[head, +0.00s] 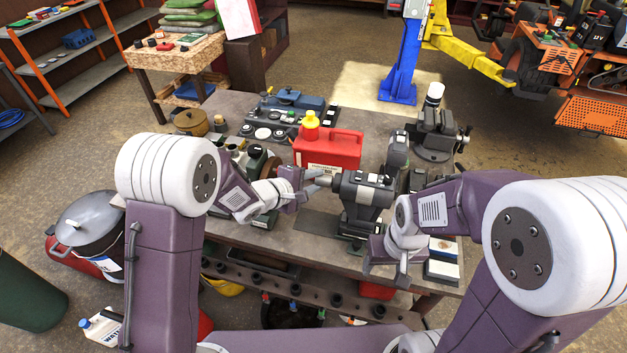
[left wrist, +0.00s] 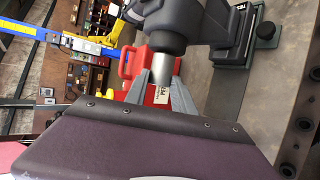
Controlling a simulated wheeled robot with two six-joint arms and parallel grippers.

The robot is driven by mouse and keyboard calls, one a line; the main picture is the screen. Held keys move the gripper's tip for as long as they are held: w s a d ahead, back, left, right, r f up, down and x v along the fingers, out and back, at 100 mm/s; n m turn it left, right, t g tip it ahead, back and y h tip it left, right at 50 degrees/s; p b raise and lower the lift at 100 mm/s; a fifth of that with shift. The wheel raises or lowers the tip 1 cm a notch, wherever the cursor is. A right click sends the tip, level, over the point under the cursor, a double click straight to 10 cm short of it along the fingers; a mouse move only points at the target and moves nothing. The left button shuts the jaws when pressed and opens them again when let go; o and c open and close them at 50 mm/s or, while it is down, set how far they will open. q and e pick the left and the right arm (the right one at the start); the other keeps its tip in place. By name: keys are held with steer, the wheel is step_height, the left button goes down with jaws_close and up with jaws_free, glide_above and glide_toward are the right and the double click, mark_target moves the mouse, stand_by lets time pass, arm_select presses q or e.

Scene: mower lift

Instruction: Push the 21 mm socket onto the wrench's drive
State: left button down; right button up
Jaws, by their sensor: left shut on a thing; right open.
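The grey and black wrench (head: 362,192) sits on the workbench, its nose toward the left; the nose (left wrist: 170,42) also shows in the left wrist view. My left gripper (head: 316,184) is at the nose end, shut on a small silver socket (left wrist: 163,70). The socket is in line with the nose and looks to meet it; I cannot tell how far it is on the drive, which is hidden. The size mark is not readable. My right gripper (head: 386,270) is open and empty at the bench's front edge, below and right of the wrench.
A red can (head: 330,150) with a yellow cap stands just behind the wrench. A vise (head: 434,135) stands at the back right of the workbench (head: 350,118). Dark trays with parts lie at the back left. A rail with several sockets (head: 295,289) runs below the front edge.

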arm_select(q)
steer(key=shift+d, duration=0.15)
steer(key=c, duration=1)
jaws_free()
steer(key=shift+o, duration=0.2)
steer(key=v, duration=0.9)
